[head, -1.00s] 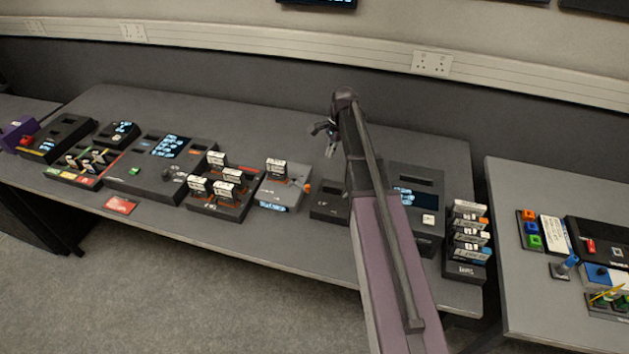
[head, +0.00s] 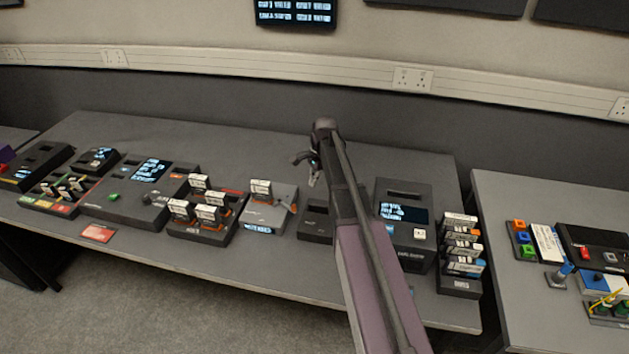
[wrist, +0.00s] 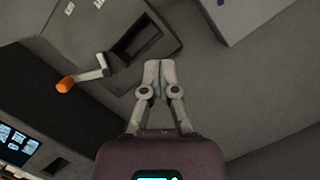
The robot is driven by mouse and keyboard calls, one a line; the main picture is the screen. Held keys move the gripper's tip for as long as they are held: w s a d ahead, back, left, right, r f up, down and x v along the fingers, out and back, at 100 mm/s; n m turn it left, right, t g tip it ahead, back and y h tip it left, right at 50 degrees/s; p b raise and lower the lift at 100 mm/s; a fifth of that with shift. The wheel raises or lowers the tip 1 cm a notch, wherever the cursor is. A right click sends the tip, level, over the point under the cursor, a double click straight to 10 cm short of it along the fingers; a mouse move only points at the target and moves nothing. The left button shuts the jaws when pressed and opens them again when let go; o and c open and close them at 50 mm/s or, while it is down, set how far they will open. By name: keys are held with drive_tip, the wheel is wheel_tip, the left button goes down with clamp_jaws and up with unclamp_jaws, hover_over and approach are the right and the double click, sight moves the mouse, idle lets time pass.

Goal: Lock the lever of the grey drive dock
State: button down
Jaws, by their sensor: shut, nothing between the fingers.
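The grey drive dock (head: 262,218) stands on the long table, left of my arm in the head view. A white-labelled drive (head: 261,190) stands upright in it. Its lever (head: 291,208) has an orange end and sticks out at the dock's right side. My gripper (head: 314,180) is shut and empty, fingers down, behind and right of the dock, apart from the lever.
A small black box (head: 316,221) stands right of the dock, and a black rack of drives (head: 204,216) to its left. A black unit with a screen (head: 405,215) and a drive rack (head: 461,255) stand right of my arm. The table behind the dock is clear.

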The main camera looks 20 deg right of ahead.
sight(285, 203)
drive_tip(key=shift+b+x, duration=2.55)
drive_tip(key=shift+x, duration=0.4)
drive_tip(key=shift+s+a+r, duration=0.1)
drive_tip(key=shift+s+a, duration=0.1)
drive_tip(key=shift+a, duration=0.45)
drive_tip(key=shift+s+a, duration=0.2)
drive_tip(key=shift+a, duration=0.45)
drive_tip(key=shift+s+a, duration=0.2)
drive_tip(key=shift+a, duration=0.45)
drive_tip(key=shift+s+d, duration=0.1)
drive_tip(key=shift+d, duration=0.05)
